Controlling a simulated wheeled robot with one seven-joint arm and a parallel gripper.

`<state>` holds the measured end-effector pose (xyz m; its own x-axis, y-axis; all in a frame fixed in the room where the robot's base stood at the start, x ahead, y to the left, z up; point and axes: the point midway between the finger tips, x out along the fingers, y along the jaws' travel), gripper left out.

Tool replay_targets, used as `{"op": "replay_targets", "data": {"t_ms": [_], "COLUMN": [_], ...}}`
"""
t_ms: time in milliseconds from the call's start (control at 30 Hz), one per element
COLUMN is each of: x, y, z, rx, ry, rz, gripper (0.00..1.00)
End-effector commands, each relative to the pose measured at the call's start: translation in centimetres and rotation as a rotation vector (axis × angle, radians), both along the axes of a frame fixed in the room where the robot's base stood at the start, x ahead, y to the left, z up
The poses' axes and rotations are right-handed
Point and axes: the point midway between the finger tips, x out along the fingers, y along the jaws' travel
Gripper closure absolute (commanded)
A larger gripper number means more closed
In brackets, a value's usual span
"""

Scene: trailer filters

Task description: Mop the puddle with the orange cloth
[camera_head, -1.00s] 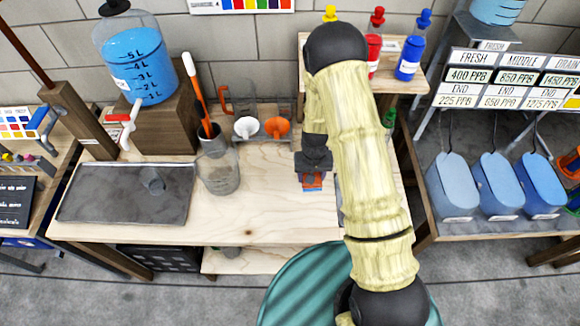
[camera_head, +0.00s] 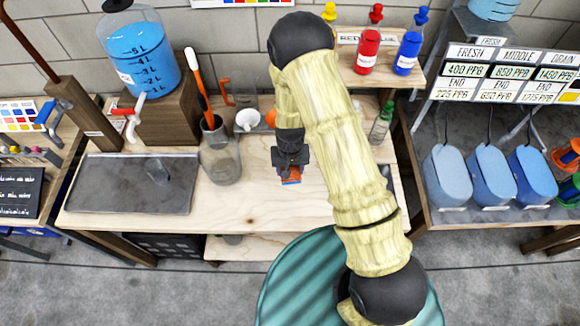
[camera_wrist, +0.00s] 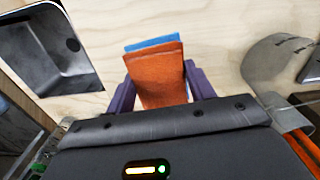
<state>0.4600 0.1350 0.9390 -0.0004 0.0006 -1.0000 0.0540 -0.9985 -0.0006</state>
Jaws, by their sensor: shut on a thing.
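My gripper (camera_head: 290,170) is shut on the orange cloth (camera_head: 292,180) above the middle of the wooden bench (camera_head: 252,210). In the wrist view, the cloth (camera_wrist: 156,76) hangs between the purple fingers of my gripper (camera_wrist: 160,88), with a blue edge or layer at its far end. I cannot tell whether the cloth touches the bench.
A metal basin (camera_wrist: 58,52) is sunk into the bench. A green bottle (camera_head: 380,128) stands to the right. The front middle of the bench looks clear.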

Motion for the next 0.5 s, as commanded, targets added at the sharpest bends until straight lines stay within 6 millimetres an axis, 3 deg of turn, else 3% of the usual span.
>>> {"op": "replay_targets", "data": {"t_ms": [33, 200, 500], "x": [0.0, 0.0, 0.0], "y": [0.0, 0.0, 0.0], "z": [-1.1, -2.7, -3.2], "rx": [0.000, 0.000, 0.000], "ry": [0.001, 0.000, -0.001], "rz": [0.000, 0.000, 0.000], "gripper": [0.68, 0.68, 0.68]}}
